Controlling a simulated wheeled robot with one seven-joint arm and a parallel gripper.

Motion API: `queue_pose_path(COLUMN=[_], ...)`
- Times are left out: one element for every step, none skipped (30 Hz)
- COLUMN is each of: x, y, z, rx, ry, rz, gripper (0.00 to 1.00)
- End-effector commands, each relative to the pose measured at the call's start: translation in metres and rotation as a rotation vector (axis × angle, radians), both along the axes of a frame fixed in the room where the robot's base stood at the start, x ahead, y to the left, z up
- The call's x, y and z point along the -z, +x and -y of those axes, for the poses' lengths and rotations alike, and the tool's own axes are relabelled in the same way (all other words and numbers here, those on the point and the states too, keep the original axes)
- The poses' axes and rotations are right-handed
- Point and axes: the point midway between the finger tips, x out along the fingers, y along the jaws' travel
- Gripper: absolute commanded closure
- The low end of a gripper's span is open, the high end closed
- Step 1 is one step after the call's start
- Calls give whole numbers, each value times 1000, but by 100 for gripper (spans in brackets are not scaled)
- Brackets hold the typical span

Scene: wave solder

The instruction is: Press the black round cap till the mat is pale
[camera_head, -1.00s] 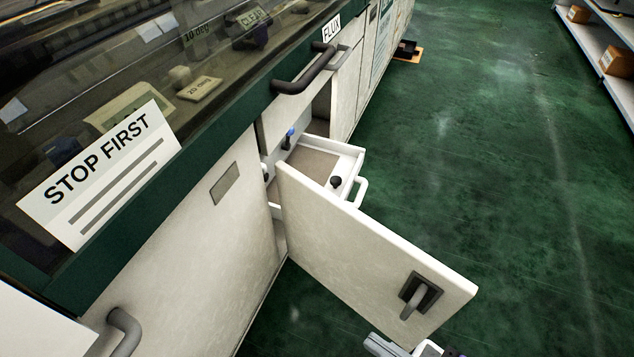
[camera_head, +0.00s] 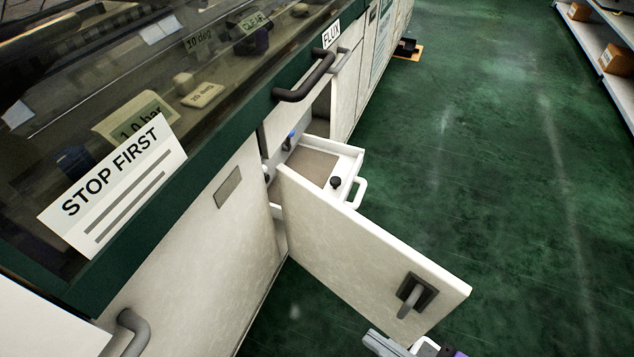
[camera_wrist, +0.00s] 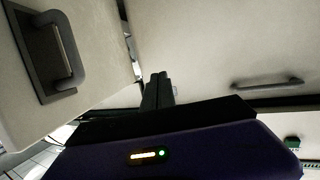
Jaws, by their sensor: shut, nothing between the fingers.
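The black round cap (camera_head: 336,182) stands at the front right corner of the pulled-out white drawer (camera_head: 350,158). The mat (camera_head: 311,166) in the drawer is grey-brown; the open cabinet door hides its near part. My gripper (camera_wrist: 158,90) is shut and empty in the wrist view, its dark fingers together. The door with its grey handle fills the upper left of that view. In the head view only part of my arm shows at the bottom edge, below the door handle, well apart from the cap.
The open cabinet door (camera_head: 370,245) stands between my arm and the drawer, with a handle (camera_head: 412,295) on its face. A blue-topped piece (camera_head: 290,139) stands at the drawer's back left. The green floor at right is clear.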

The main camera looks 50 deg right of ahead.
Motion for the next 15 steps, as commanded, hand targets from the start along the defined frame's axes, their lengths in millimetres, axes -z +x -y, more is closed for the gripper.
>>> queue_pose_path(x=[-4, -6, -9, -12, -14, -17, -20, -22, -25, -27, -29, -32, -34, -36, -39], y=[0, 0, 0, 0, 0, 0, 0, 0, 0, 0, 0, 0, 0, 0, 0], z=[0, 0, 0, 0, 0, 0, 0, 0, 0, 0, 0, 0, 0, 0, 0], rx=[0, 0, 0, 0, 0, 0, 0, 0, 0, 0, 0, 0, 0, 0, 0], ry=[0, 0, 0, 0, 0, 0, 0, 0, 0, 0, 0, 0, 0, 0, 0], rz=[0, 0, 0, 0, 0, 0, 1, 1, 1, 1, 1, 1, 1, 1, 1], gripper=[100, 100, 100, 100, 100, 100, 100, 100, 100, 100, 100, 100, 100, 100, 100])
